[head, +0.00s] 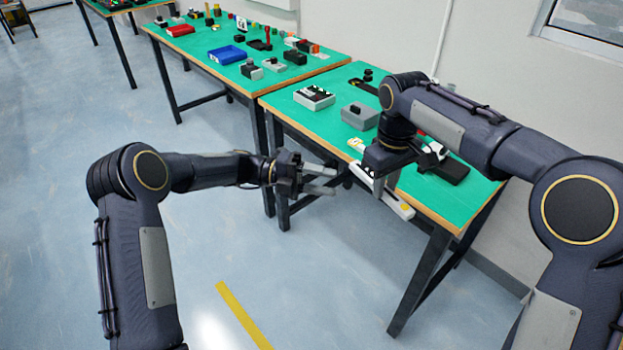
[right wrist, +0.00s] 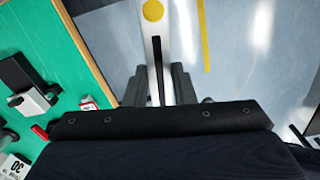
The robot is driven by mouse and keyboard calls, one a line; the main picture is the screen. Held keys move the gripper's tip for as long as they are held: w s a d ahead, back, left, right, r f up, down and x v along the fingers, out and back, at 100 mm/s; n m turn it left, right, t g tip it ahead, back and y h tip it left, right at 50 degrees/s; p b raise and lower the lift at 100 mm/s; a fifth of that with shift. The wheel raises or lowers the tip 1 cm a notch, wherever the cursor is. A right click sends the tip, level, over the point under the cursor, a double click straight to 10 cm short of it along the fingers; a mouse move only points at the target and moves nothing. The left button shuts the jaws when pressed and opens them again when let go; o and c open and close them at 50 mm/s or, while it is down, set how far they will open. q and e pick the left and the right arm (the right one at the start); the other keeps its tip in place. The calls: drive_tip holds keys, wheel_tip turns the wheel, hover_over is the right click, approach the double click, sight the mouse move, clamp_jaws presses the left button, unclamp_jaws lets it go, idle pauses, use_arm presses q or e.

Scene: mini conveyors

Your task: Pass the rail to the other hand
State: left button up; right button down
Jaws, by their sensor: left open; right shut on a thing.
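The rail (head: 398,205) is a white strip with a dark slot and a yellow dot near one end. My right gripper (head: 379,188) points down and is shut on the rail, holding it in the air just off the front edge of the right table. The rail also shows in the right wrist view (right wrist: 155,45), running between the fingers, with the yellow dot at the top. My left gripper (head: 333,180) is open and empty. Its fingers point right, towards the rail's far left end, with a small gap that I cannot judge exactly.
The right green table (head: 305,110) carries a grey box (head: 360,116), a white-and-black block (head: 314,97) and a black tray (head: 446,168) near my right arm. Another green table behind holds a blue bin (head: 226,54) and a red bin (head: 180,30). The floor before the tables is clear.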

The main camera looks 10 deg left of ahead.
use_arm(q)
drive_tip(key=s+d, duration=0.1)
drive_tip(key=d, duration=0.8)
drive_tip(key=shift+f, duration=0.1)
drive_tip(key=c, duration=0.7)
use_arm(e)
drive_tip(key=shift+r, duration=0.1)
use_arm(q)
drive_tip(key=shift+a+f, duration=0.1)
clamp_jaws()
use_arm(e)
drive_tip(key=c, duration=1.5)
unclamp_jaws()
drive_tip(key=o, duration=0.4)
drive_tip(key=shift+c, duration=0.2)
use_arm(q)
drive_tip(key=shift+r, duration=0.2)
